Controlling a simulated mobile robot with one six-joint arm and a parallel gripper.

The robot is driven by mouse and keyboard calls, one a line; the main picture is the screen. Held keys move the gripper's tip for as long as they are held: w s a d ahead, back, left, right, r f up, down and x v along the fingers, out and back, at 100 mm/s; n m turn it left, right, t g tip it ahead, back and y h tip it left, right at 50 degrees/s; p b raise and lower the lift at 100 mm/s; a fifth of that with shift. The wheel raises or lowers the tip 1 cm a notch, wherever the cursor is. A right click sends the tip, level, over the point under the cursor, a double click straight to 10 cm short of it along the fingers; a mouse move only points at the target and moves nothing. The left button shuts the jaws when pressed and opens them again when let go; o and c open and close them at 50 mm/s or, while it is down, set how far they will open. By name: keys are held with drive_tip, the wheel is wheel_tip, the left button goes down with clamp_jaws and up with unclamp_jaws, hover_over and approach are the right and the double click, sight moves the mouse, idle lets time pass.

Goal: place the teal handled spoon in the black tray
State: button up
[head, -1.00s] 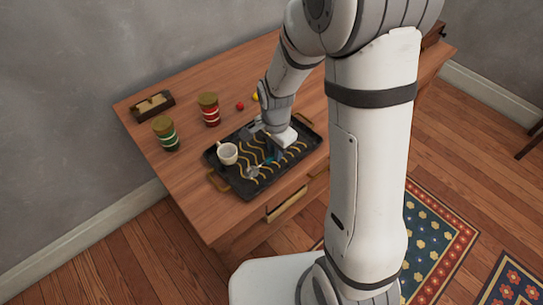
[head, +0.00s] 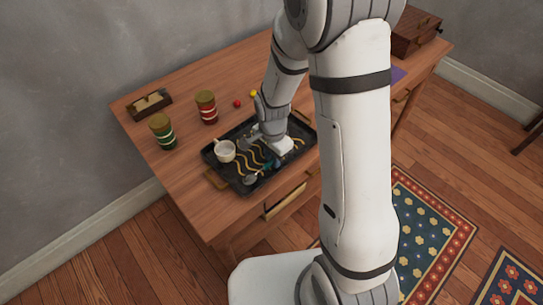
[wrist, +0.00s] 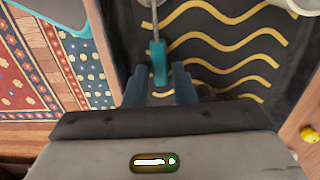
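The spoon lies in the black tray (head: 228,178), its bowl (head: 250,179) toward the tray's front edge in the head view. Its teal handle (wrist: 159,62) and thin metal shaft show in the wrist view over the tray's dark, gold-waved floor (wrist: 215,50). My gripper (wrist: 159,78) is open. In the head view my gripper (head: 272,150) is low over the tray, and my wrist hides part of the tray.
A white cup (head: 225,151) stands in the tray's left part. Behind the tray are a green-banded jar (head: 163,133), a red-banded jar (head: 207,108), a small wooden box (head: 150,104), a red ball (head: 237,104) and a yellow ball (head: 253,93). The tabletop left of the tray is clear.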

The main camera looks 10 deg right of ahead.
wheel_tip(320, 180, up, 12)
drive_tip(key=r+p, duration=0.1)
drive_tip(key=s+d+r+n+t, duration=0.1)
drive_tip(key=s+d+r+n, duration=0.3)
drive_tip(key=s, duration=0.3)
drive_tip(key=s+d+r+n+t, duration=0.1)
drive_tip(key=s+d+r+n, duration=0.2)
drive_tip(key=s+r+n, duration=0.2)
drive_tip(key=shift+s+d+r+n, duration=0.35)
drive_tip(key=shift+s+d+n, duration=0.05)
drive_tip(key=shift+s+n, duration=0.65)
wheel_tip(320, 180, up, 2)
drive_tip(key=shift+p, duration=1)
